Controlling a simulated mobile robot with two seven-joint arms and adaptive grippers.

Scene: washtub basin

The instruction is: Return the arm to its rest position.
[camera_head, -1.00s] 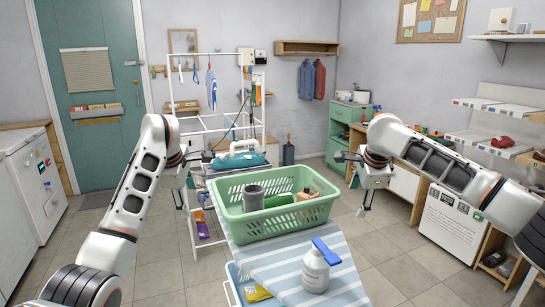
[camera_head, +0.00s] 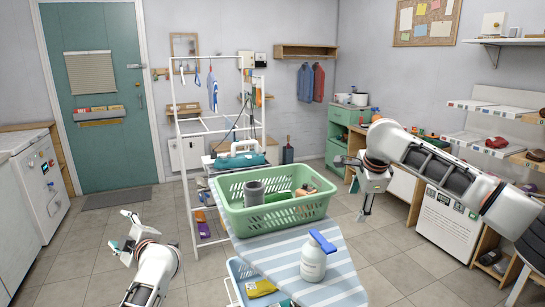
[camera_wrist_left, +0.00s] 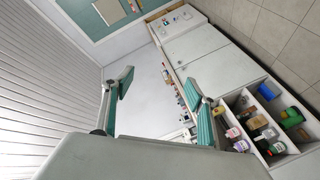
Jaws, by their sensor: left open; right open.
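My left gripper (camera_head: 122,232) is at the lower left of the head view, above the tiled floor and left of the ironing board. Its fingers are spread and empty. In the left wrist view its two teal-padded fingers (camera_wrist_left: 158,82) stand wide apart with nothing between them. My left arm comes up from the bottom edge of the head view. My right gripper (camera_head: 354,188) hangs right of the green basket, open and empty. My right arm reaches in from the right edge.
A green basket (camera_head: 232,221) holding several items and a white bottle with a blue top (camera_head: 313,262) stand on the striped board (camera_head: 270,255). A white drying rack (camera_head: 181,150) stands behind. White cabinets (camera_head: 40,195) line the left wall. Floor around my left gripper is clear.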

